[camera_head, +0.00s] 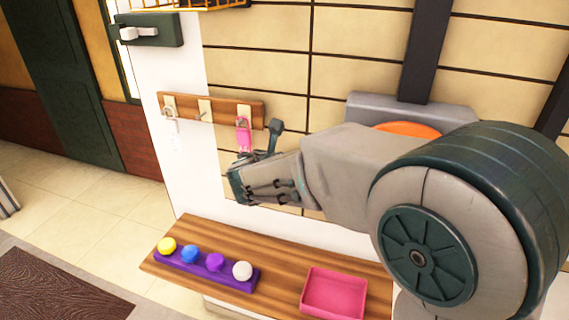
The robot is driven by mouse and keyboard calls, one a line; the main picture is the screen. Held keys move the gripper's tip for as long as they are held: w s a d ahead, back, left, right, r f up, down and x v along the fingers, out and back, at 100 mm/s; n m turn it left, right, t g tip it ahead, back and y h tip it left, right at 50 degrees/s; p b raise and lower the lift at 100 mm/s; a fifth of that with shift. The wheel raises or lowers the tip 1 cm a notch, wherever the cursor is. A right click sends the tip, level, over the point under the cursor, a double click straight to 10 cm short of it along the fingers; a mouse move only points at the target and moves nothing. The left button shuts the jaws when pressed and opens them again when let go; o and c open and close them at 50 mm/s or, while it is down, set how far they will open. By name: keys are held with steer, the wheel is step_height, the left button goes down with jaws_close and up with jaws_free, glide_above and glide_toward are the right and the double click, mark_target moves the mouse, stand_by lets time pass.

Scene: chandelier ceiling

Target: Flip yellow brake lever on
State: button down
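I cannot make out a yellow brake lever in this view. The only clearly yellow pieces are a round yellow knob (166,245) on a purple bar and part of a wire basket at the top edge. My gripper (252,170) reaches in from the right, in front of the wall and above the wooden shelf. Its dark fingers are near the pink padlock on the rack. Whether it touches anything, or is open or shut, is unclear. My arm hides part of the wall and shelf.
The wooden rack (185,101) holds hooks, a white padlock (170,112) and a pink padlock (243,133). On the shelf (280,262) are the purple bar (212,264) with coloured knobs and a pink tray (334,293). A wire basket (185,5) is above. Open floor lies left.

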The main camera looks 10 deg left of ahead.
steer(key=shift+w+d, duration=0.1)
stand_by(0.3)
steer(key=c, duration=1.3)
jaws_free()
steer(key=shift+f, duration=0.1)
steer(key=shift+o, duration=0.9)
steer(key=shift+w+f, duration=0.1)
steer(key=shift+w, duration=0.1)
steer(key=shift+s, duration=0.1)
steer(key=shift+s, duration=0.1)
steer(key=shift+s, duration=0.15)
steer(key=b+v, duration=0.2)
steer(key=v, duration=1.1)
steer(key=shift+s, duration=0.1)
